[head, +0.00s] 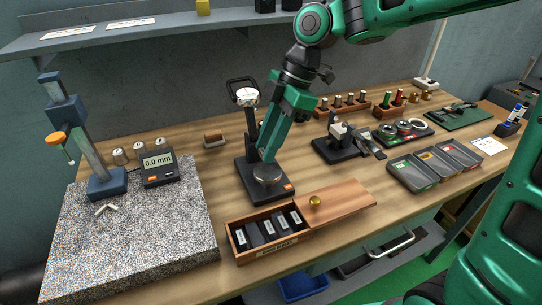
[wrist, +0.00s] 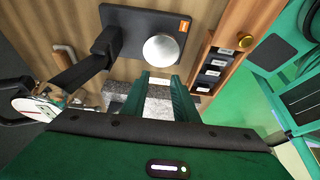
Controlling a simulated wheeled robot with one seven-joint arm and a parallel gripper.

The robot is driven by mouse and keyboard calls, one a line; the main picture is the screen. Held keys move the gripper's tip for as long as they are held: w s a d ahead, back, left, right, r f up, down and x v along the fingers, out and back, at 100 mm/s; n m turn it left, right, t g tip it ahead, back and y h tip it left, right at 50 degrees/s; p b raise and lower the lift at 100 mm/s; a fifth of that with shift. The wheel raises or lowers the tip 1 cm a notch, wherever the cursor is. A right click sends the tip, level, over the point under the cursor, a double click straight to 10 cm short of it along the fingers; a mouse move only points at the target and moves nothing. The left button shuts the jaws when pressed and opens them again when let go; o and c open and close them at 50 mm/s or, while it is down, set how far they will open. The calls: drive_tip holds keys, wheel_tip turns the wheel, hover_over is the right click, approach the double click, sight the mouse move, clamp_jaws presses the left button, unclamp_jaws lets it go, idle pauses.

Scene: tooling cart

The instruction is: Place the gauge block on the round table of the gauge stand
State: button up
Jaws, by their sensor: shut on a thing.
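The gauge stand (head: 246,186) has a dark base, a post and a dial at its top. Its round table (head: 267,173) is a shiny metal disc on the base, and it shows in the wrist view (wrist: 160,49) just beyond my fingertips. My gripper (head: 267,154) points down close above the round table. In the wrist view my gripper (wrist: 161,80) is shut on a small pale grey piece, seemingly the gauge block (wrist: 160,82). Most of the block is hidden by the fingers, and I cannot tell whether it touches the table.
An open wooden box (head: 272,246) with labelled dark slots and a brass-knobbed lid (head: 345,198) stands in front of the stand. A granite plate (head: 150,240) with a digital readout (head: 159,166) lies left. Another small stand (head: 338,147) and grey trays (head: 435,168) are right.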

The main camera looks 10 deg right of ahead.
sight(266, 171)
drive_tip(key=shift+w+d+f, duration=0.35)
drive_tip(key=shift+d+f, duration=0.05)
drive_tip(key=shift+f, duration=2)
drive_tip(key=o, duration=1.1)
drive_tip(key=shift+f, duration=0.1)
drive_tip(key=shift+c, duration=0.2)
drive_tip(key=v, duration=1.2)
